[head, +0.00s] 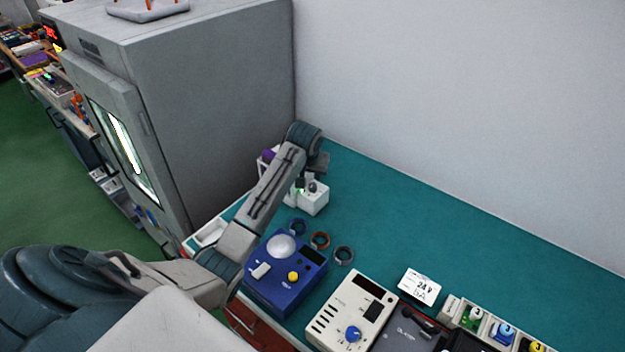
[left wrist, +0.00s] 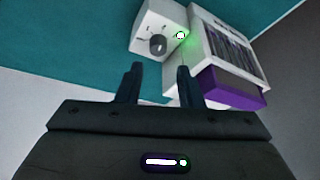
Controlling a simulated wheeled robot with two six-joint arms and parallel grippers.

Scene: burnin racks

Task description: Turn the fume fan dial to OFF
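The fume fan control is a small white box (head: 314,203) at the back of the teal bench, beside the grey cabinet. Its dark round dial (left wrist: 158,45) shows in the left wrist view, with a lit green lamp (left wrist: 180,35) beside it. The dial's markings are too small to read. The white fan unit with a purple part (left wrist: 232,90) stands next to the box. My left gripper (left wrist: 158,75) is open and empty, its two fingers apart and pointing toward the dial, not touching it in the wrist view. In the head view my arm partly hides the fan unit.
A large grey cabinet (head: 220,90) stands left of the fan. A blue device (head: 287,290), several rings (head: 344,255), a cream meter (head: 350,310) and a white card (head: 419,287) lie nearer. The teal bench (head: 400,215) right of the fan is clear.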

